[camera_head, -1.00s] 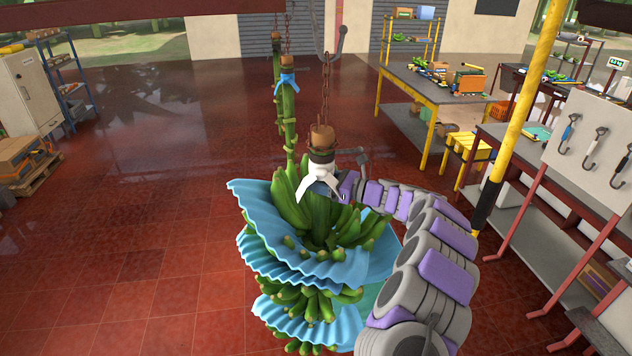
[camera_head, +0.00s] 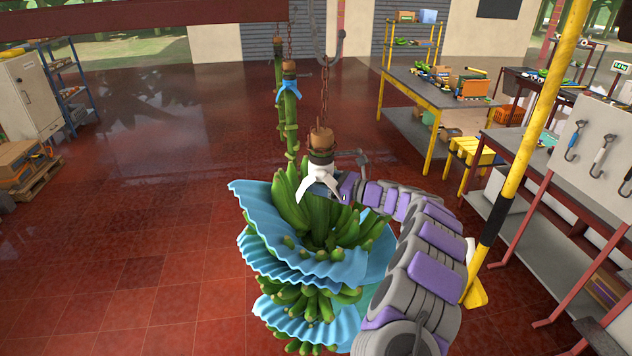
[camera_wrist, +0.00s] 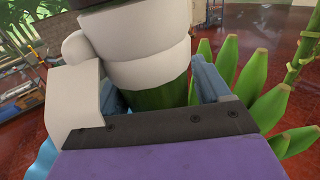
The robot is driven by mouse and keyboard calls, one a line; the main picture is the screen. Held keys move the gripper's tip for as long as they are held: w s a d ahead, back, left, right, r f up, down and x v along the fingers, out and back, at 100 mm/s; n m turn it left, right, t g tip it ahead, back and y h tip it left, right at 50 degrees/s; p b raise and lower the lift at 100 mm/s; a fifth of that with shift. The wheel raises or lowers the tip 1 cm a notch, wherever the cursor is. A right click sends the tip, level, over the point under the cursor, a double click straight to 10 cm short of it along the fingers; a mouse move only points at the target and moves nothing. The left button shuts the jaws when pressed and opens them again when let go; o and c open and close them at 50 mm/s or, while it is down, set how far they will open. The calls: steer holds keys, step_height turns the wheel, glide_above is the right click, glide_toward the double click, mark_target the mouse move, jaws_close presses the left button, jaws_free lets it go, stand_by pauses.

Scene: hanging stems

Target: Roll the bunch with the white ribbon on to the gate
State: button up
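The bunch with the white ribbon (camera_head: 292,210) hangs upright by a chain from overhead, its green fingers layered with blue sheets. The white ribbon (camera_head: 312,181) is tied round its stem below the brown top. My gripper (camera_head: 338,187) is at the stem beside the ribbon, reaching in from the right. In the wrist view my gripper (camera_wrist: 160,88) has a finger on each side of the green stem, closed on it, with a ribbon tail (camera_wrist: 84,90) over the left finger. I cannot pick out a gate for certain.
A stem with a blue ribbon (camera_head: 291,93) hangs behind, with another beyond it. A yellow and black post (camera_head: 535,145) slants close on the right. A tool board (camera_head: 602,150) and tables (camera_head: 440,95) stand right.

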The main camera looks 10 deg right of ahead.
steer(key=shift+o, duration=1.1)
steer(key=shift+w+d, duration=0.15)
steer(key=shift+d, duration=0.1)
steer(key=shift+a, duration=0.15)
steer(key=b, duration=0.2)
glide_above(359, 210)
steer(key=shift+w+a+f, duration=0.1)
steer(key=shift+w+a, duration=0.05)
steer(key=shift+w, duration=0.15)
steer(key=shift+s+d, duration=0.25)
steer(key=shift+s, duration=0.05)
steer(key=shift+a, duration=0.2)
steer(key=shift+d, duration=0.1)
